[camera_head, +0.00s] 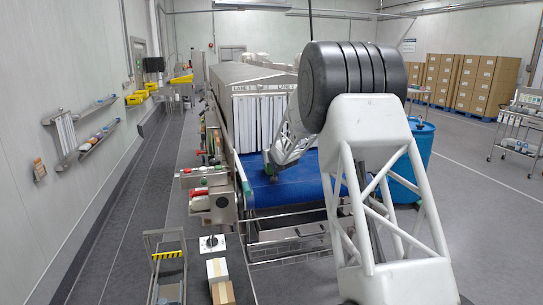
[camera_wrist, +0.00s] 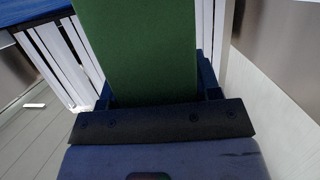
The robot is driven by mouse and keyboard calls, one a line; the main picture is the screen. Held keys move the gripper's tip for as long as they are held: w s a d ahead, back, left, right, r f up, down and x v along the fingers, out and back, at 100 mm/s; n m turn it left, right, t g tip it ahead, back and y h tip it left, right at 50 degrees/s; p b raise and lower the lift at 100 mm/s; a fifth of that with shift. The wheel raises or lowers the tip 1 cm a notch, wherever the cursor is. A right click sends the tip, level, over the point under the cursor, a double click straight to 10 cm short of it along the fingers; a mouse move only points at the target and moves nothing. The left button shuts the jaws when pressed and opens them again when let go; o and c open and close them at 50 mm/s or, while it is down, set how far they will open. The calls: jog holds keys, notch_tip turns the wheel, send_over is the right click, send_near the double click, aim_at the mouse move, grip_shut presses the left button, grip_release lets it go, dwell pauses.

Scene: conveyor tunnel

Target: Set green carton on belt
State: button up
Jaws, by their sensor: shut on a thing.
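In the wrist view a green carton (camera_wrist: 138,45) fills the upper middle, held between the fingers of my gripper (camera_wrist: 155,92). The fingers show at the carton's two sides, and its far end is cut off by the frame. In the head view my gripper (camera_head: 270,166) is at the left end of my arm, in front of the tunnel mouth and over the blue belt (camera_head: 290,190). The carton cannot be made out clearly there. I cannot tell whether it touches the belt. The belt's edge (camera_wrist: 35,12) also shows at the wrist view's upper left.
White strip curtains (camera_head: 262,120) hang in the tunnel mouth behind my gripper. A control box (camera_head: 222,206) stands at the belt's left side. A pale box and a brown box (camera_head: 223,292) sit in the foreground. A blue drum (camera_head: 415,160) stands to the right.

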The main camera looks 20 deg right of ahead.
jog(key=o, duration=1.2)
notch_tip(320, 180, down, 3)
jog(key=shift+s+r, duration=0.1)
jog(key=shift+o, duration=0.2)
jog(key=shift+s, duration=0.2)
jog(key=shift+v, duration=0.8)
jog(key=s+r, duration=0.4)
jog(key=s, duration=0.1)
jog(key=shift+s+r, duration=0.2)
jog(key=shift+r, duration=0.05)
